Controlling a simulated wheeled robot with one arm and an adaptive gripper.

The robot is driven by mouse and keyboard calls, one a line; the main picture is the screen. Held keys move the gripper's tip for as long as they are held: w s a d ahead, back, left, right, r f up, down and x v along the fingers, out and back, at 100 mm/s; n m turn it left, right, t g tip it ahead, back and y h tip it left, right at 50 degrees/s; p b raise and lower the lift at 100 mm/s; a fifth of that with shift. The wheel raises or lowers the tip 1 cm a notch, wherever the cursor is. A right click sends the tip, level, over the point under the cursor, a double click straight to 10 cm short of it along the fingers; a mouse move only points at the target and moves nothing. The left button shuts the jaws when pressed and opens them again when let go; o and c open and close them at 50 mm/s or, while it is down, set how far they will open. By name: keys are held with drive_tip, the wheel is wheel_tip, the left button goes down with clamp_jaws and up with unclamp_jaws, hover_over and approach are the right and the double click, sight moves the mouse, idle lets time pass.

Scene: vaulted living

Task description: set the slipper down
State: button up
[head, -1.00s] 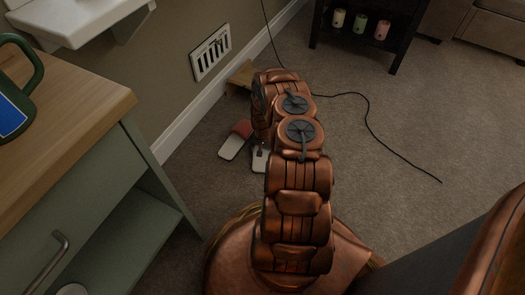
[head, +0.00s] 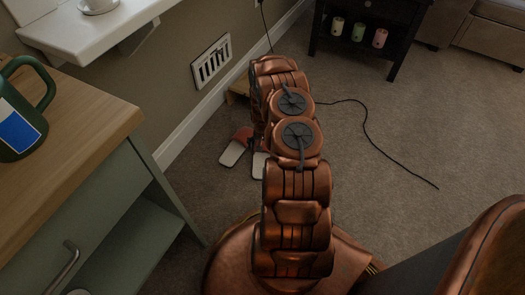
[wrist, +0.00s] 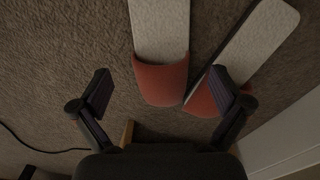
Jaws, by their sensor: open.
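Two slippers with red toe covers and pale soles lie side by side on the carpet. In the wrist view, one slipper (wrist: 160,75) is between the fingers and the other slipper (wrist: 258,45) lies angled at the right, its red toe partly behind a finger. The toes are close together. My gripper (wrist: 163,88) is open, with its fingers apart on both sides of the first slipper's toe. In the head view, the angled slipper (head: 236,147) shows left of my arm, and only part of the other slipper (head: 259,166) shows. My arm hides the gripper there.
A green cabinet (head: 110,215) with a wooden top stands at the left, close to the slippers. A wall with a vent (head: 211,62) and a small wooden object (head: 238,89) are beyond. A black cable (head: 365,130) lies on the carpet, which is open at right.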

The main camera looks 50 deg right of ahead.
drive_tip(key=a+r+n+g, duration=0.1)
drive_tip(key=a+r, duration=0.2)
drive_tip(key=r, duration=0.6)
drive_tip(key=a+r+n, duration=0.1)
drive_tip(key=a+r, duration=0.3)
drive_tip(key=r, duration=0.5)
drive_tip(key=s+a+r+n, duration=0.35)
drive_tip(key=a+r, duration=0.85)
drive_tip(key=r, duration=0.4)
drive_tip(key=s+a+r+n+g, duration=0.2)
drive_tip(key=s+a+r, duration=0.8)
drive_tip(key=s+a+r+n, duration=0.1)
drive_tip(key=s+a+r, duration=0.1)
drive_tip(key=s, duration=0.6)
drive_tip(key=s+a+r+n, duration=0.2)
drive_tip(key=s+a, duration=0.3)
drive_tip(key=s, duration=0.4)
drive_tip(key=shift+s+a+r+g+p, duration=0.15)
drive_tip(key=shift+r+g+p, duration=0.15)
drive_tip(key=shift+r+g, duration=0.15)
drive_tip(key=shift+r, duration=0.1)
